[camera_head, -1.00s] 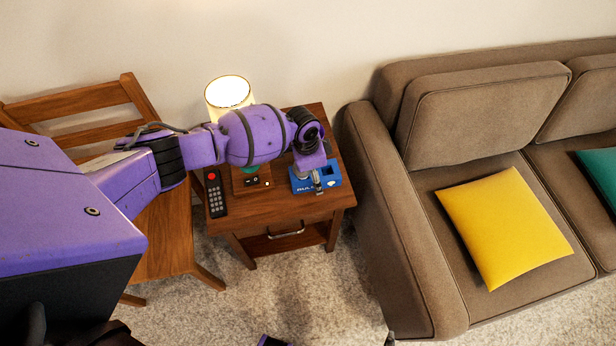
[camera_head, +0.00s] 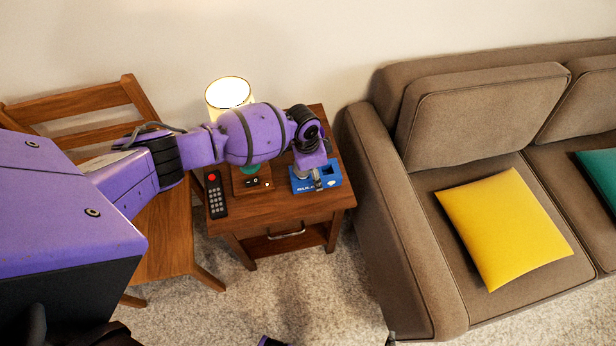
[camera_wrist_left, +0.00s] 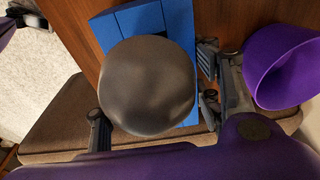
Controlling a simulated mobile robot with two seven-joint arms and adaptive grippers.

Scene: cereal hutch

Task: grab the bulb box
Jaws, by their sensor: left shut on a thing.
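The blue bulb box (camera_head: 331,180) sits on the right part of the small wooden table (camera_head: 282,213), with white lettering on its front and an open slot in its top. My left gripper (camera_head: 318,181) is over it, with one finger at its front face. My right gripper is not identifiable.
A remote (camera_head: 216,194), a small wooden stand with dark controls (camera_head: 252,182) and a lit lamp (camera_head: 228,92) are left of the box. A brown sofa (camera_head: 390,230) stands close on the right. A wooden chair (camera_head: 170,245) is at the left.

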